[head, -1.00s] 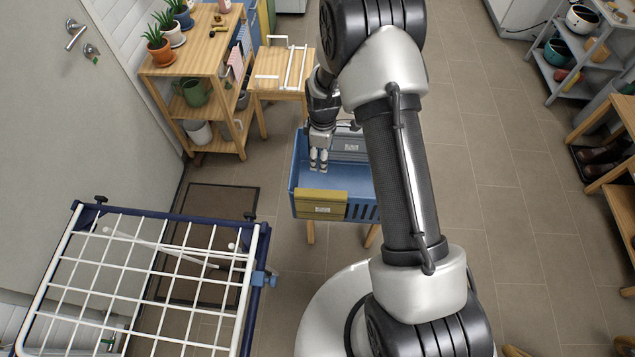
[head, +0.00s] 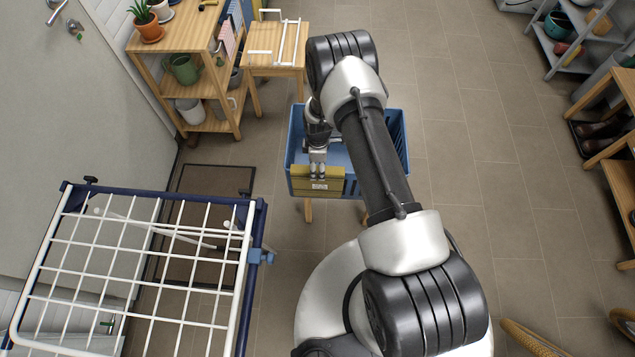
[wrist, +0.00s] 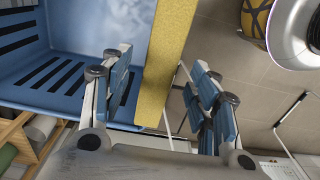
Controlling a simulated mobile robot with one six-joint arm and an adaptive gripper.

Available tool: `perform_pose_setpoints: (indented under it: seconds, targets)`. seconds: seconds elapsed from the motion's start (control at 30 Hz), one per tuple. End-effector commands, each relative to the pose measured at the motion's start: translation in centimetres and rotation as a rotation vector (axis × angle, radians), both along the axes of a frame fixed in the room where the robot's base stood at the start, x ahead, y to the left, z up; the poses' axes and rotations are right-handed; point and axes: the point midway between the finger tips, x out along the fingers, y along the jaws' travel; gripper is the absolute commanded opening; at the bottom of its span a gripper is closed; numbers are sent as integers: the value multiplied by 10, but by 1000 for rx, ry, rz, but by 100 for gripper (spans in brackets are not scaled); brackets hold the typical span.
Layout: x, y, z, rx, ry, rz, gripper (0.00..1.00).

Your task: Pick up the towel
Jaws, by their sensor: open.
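The mustard-yellow towel (head: 328,185) hangs over the near rim of a blue basket (head: 397,130), with a pale label on its front. In the wrist view the towel (wrist: 164,65) runs as a straight band between my fingers. My gripper (head: 318,162) is open at the near rim, above the towel. In the wrist view my gripper (wrist: 162,85) has one finger pair over the inside of the basket (wrist: 60,75) and the other over the floor outside. I cannot tell whether either finger touches the towel. My arm hides part of the basket.
The basket stands on wooden legs. A white-wire drying rack (head: 140,265) stands at the near left. A wooden table (head: 275,62) with white bars and a plant shelf (head: 190,70) are beyond, at the left. The floor right of the basket is clear.

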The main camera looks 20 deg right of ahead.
Motion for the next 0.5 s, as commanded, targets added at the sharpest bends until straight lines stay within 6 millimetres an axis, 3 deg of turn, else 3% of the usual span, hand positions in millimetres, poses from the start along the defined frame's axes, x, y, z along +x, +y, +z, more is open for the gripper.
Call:
perform_pose_setpoints:
  seconds: [0.17, 0.5]
  targets:
    - [0, 1, -10, 0, 0, 0, 55]
    - [0, 2, -54, 0, 0, -1, 55]
